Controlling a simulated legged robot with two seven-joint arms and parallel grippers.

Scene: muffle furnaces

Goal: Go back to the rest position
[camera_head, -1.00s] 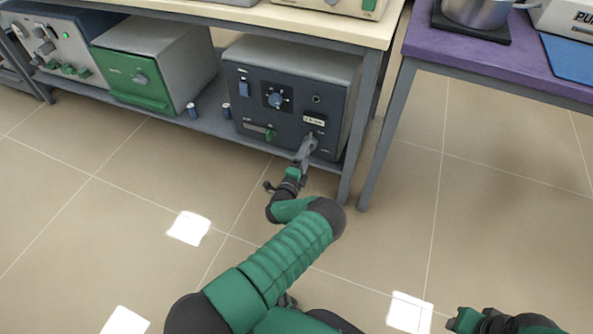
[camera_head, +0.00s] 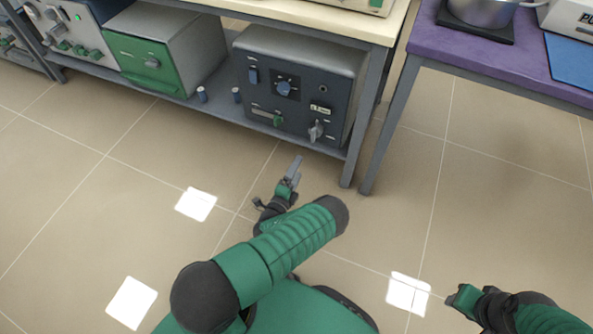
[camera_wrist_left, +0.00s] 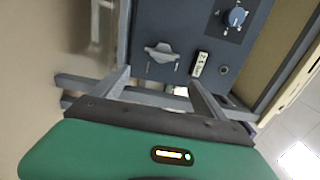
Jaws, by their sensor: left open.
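My left gripper (camera_head: 294,168) is in front of and below the dark furnace (camera_head: 262,118) on the lower shelf, apart from it. Its two open fingers (camera_wrist_left: 155,88) show in the left wrist view with nothing between them but the shelf edge and furnace front beyond. The furnace's grey lever knob (camera_head: 316,131) is free of the gripper; it also shows in the left wrist view (camera_wrist_left: 162,54). My right gripper (camera_head: 458,298) is at the lower right over the floor, and its jaws are too unclear to read.
A green-fronted furnace (camera_head: 140,66) and another unit (camera_head: 68,28) stand on the lower shelf (camera_head: 190,95). A purple table (camera_head: 480,52) is at the right. The tiled floor (camera_head: 90,215) is clear.

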